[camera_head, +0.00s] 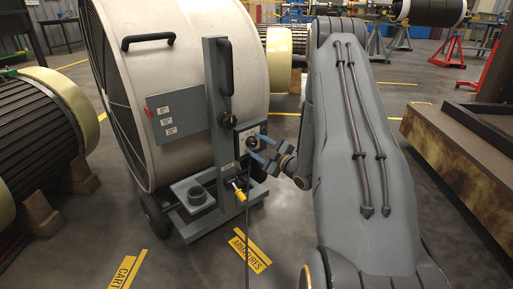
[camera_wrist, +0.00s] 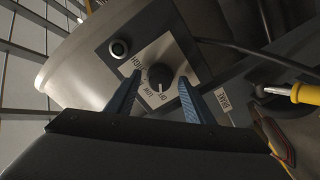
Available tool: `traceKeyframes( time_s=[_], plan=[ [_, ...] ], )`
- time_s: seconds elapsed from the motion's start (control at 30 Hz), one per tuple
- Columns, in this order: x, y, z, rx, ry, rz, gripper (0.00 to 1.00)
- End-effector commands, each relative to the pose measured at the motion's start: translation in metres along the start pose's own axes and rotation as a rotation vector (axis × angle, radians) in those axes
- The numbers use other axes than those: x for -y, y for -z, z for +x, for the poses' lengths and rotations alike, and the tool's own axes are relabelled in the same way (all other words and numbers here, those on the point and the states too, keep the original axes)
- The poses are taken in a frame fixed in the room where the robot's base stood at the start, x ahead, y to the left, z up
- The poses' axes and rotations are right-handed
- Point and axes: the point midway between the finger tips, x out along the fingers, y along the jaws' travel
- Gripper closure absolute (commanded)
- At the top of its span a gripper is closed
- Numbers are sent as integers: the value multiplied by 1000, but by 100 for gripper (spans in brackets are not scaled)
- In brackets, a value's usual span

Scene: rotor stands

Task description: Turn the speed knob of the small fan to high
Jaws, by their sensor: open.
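The fan is a large cream drum (camera_head: 200,60) on a wheeled grey frame, at centre-left in the head view. Its control plate shows in the wrist view with a dark round speed knob (camera_wrist: 159,73). A white mark on the knob's lower side points toward the OFF label (camera_wrist: 163,113). LOW and another, hard-to-read label follow up the left side. My gripper (camera_wrist: 159,79) is open, its two blue fingers on either side of the knob. I cannot tell whether they touch it. In the head view my gripper (camera_head: 256,149) is at the plate, and the knob is mostly hidden.
A grey upright post (camera_head: 218,95) with a black handle stands just left of the plate. A yellow-handled part (camera_wrist: 306,93) and a BRAKE label (camera_wrist: 223,99) lie right of the knob. A dark cable (camera_wrist: 255,52) crosses nearby. A rotor (camera_head: 40,140) sits at left.

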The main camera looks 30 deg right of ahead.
Motion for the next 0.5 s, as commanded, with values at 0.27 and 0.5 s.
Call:
traceKeyframes(
  time_s=[0.27, 0.5],
  plan=[
    [0, 0, 0, 0, 0, 0, 73],
    [0, 0, 0, 1, 0, 2, 93]
  ],
)
